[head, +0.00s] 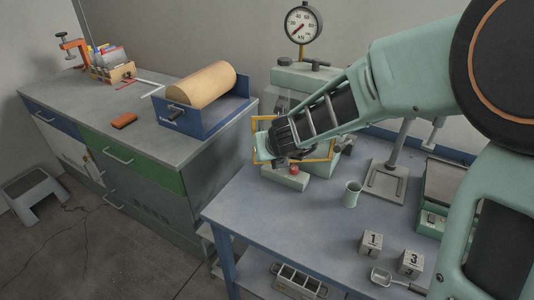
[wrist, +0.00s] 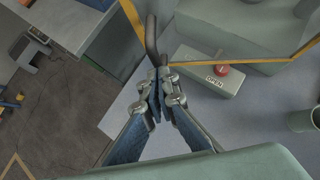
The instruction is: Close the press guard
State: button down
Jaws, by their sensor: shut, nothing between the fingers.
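The press (head: 300,77) stands against the wall at the back of the blue bench, with a round dial gauge (head: 303,24) on top. Its yellow-edged guard frame (head: 254,132) shows around my wrist, and its yellow edges cross the wrist view (wrist: 270,67). I cannot tell how far the guard stands open. A dark curved bar (wrist: 152,38) rises just beyond my gripper (wrist: 160,84); whether they touch is unclear. My gripper is shut and empty, and my arm hides much of the press. A base block (wrist: 208,74) carries a red button (wrist: 222,70) and an "OPEN" label.
A green cup (head: 352,194), numbered blocks (head: 371,243) and a metal scoop (head: 397,283) are on the bench (head: 262,222). A stand (head: 386,181) is at the right. A cabinet with a blue tray and roll (head: 202,84) stands left, past a gap.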

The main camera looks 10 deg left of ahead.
aim_at(260, 129)
jog(key=shift+w+a+m+t+h+p, duration=0.2)
jog(key=shift+w+a+m+h+p, duration=0.15)
jog(key=shift+w+a+m, duration=0.25)
jog(key=shift+w+a+m+t+h+p, duration=0.25)
jog(key=shift+w+m+h, duration=0.15)
jog(key=shift+w, duration=0.35)
jog(key=w+m+h+p, duration=0.1)
jog(key=w, duration=0.1)
jog(key=w+a+m+p, duration=0.1)
jog(key=w, duration=0.2)
jog(key=w+a+m+h+p, duration=0.1)
jog(key=w, duration=0.1)
jog(key=shift+w+a+m+h, duration=0.1)
jog(key=shift+w+m+h, duration=0.2)
jog(key=shift+w+h, duration=0.1)
jog(key=shift+w+p, duration=0.4)
jog(key=shift+w, duration=0.65)
jog(key=shift+w+r, duration=0.1)
jog(key=shift+r, duration=0.1)
